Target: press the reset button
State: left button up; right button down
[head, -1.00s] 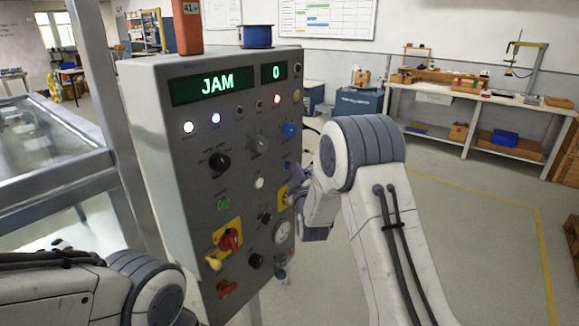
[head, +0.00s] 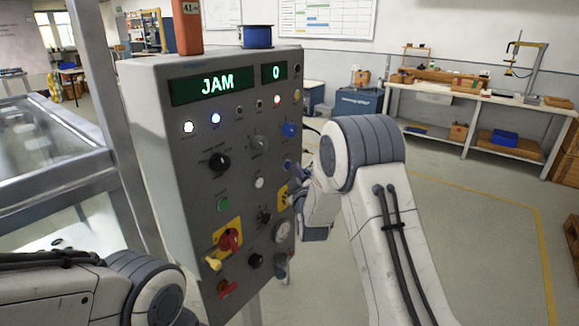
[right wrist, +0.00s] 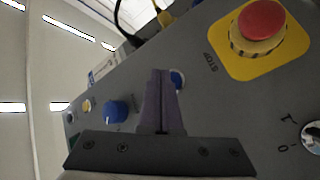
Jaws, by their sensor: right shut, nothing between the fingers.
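The grey control panel (head: 205,130) stands in front of me, its displays reading "JAM" and "0". A small blue button (head: 287,165) sits near its right edge; it also shows in the right wrist view (right wrist: 177,79), partly hidden behind my fingertips. I cannot read its label. My right gripper (head: 303,175) is at the panel's right side, close to this button. In the right wrist view its fingers (right wrist: 161,73) are shut and empty, pointing at the panel. I cannot tell whether they touch the button. My left gripper is out of view; only my left arm shows.
A red stop button (right wrist: 262,20) on a yellow plate is close by in the right wrist view, with a blue knob (right wrist: 115,110) on the other side. Floor to the right is clear.

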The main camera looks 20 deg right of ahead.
dwell(0.4)
jog(key=shift+w+a+b, duration=0.25)
jog(key=shift+b, duration=0.05)
jog(key=shift+w+a, duration=0.3)
jog(key=shift+w, duration=0.05)
dwell(0.7)
jog(key=shift+d, duration=0.1)
jog(key=shift+s+d+b, duration=0.4)
jog(key=shift+s+b, duration=0.1)
jog(key=shift+s, duration=0.15)
jog(key=shift+s+d+b, duration=0.4)
jog(key=shift+s+d, duration=0.4)
jog(key=shift+s, duration=0.2)
jog(key=shift+s+d+b, duration=0.4)
jog(key=shift+s+d, duration=0.4)
jog(key=shift+s, duration=0.2)
